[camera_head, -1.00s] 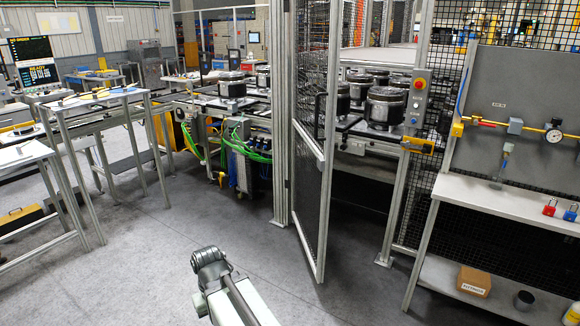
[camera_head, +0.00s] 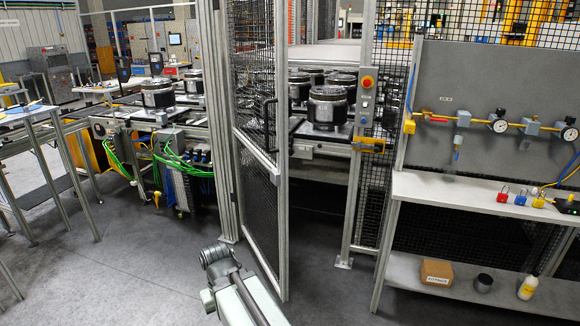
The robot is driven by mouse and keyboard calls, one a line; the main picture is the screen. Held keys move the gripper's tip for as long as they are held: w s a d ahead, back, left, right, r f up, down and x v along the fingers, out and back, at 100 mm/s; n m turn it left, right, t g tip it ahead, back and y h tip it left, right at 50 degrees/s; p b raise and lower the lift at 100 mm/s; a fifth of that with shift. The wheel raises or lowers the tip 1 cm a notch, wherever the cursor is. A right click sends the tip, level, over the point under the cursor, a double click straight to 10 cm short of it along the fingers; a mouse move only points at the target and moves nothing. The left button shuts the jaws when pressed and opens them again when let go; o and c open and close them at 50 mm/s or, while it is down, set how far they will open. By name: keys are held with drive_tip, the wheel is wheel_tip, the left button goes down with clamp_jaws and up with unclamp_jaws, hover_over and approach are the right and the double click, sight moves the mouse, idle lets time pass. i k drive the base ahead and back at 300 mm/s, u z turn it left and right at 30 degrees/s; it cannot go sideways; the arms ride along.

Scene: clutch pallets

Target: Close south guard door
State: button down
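The guard door (camera_head: 262,150) is a mesh panel in a silver frame, hinged on the post at its left. It stands ajar, swung out toward me, with a gap between its free edge and the right post (camera_head: 364,150). A dark handle (camera_head: 268,124) is on the door near its free edge. A yellow latch block (camera_head: 369,144) sits on the right post below a control box with a red button (camera_head: 367,82). The gripper's fingers cannot be made out.
Inside the doorway, black clutch units (camera_head: 327,108) stand on pallets. On the right, a white bench (camera_head: 470,198) holds padlocks, with a cardboard box (camera_head: 436,271) on its lower shelf. A conveyor with green hoses is at left. The floor before the door is clear.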

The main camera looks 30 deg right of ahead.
sight(278, 173)
drive_tip(key=u, duration=0.05)
drive_tip(key=i, duration=1.3)
drive_tip(key=u, duration=0.7)
